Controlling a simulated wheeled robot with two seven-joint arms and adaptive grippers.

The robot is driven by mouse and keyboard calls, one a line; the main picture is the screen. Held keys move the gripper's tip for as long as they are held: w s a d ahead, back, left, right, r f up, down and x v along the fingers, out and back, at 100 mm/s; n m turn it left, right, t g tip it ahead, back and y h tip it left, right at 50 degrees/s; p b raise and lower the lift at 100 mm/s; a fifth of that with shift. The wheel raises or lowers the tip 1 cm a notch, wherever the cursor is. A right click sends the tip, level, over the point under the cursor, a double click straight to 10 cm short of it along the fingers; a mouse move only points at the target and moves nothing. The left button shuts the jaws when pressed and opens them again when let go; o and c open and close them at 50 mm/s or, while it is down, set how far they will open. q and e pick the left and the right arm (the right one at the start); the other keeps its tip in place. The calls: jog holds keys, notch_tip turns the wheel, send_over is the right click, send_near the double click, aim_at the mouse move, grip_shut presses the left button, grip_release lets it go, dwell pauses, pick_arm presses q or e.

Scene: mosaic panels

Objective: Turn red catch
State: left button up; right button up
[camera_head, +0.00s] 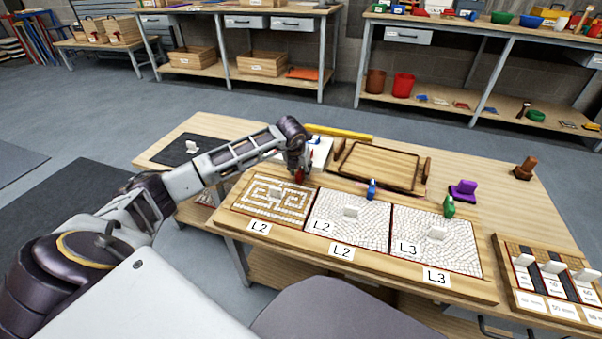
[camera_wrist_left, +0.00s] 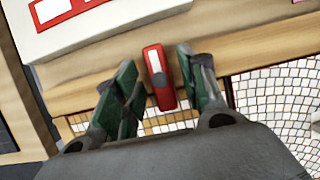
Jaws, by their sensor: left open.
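The red catch (camera_head: 299,176) is at the back edge of the left mosaic panel (camera_head: 233,207), just below my left gripper (camera_head: 301,166). In the left wrist view the red catch (camera_wrist_left: 158,78) is a long upright piece with a pale inset. It lies between the two green-padded fingers of my left gripper (camera_wrist_left: 158,90), with a gap on each side. The gripper is open. A blue catch (camera_head: 371,188) and a green catch (camera_head: 449,207) stand behind the middle and right panels. My right gripper is in neither view.
A wooden tray (camera_head: 345,174) lies behind the panels, with a yellow bar (camera_head: 340,132) beyond it. A white box with red marks (camera_wrist_left: 100,22) stands close to the left gripper. A purple holder (camera_head: 463,192) and a sample rack (camera_head: 540,307) are at the right.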

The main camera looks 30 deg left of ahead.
pick_arm(q)
jog(key=shift+w+f, duration=0.2)
jog(key=shift+f, duration=0.25)
jog(key=shift+c, duration=0.5)
grip_shut()
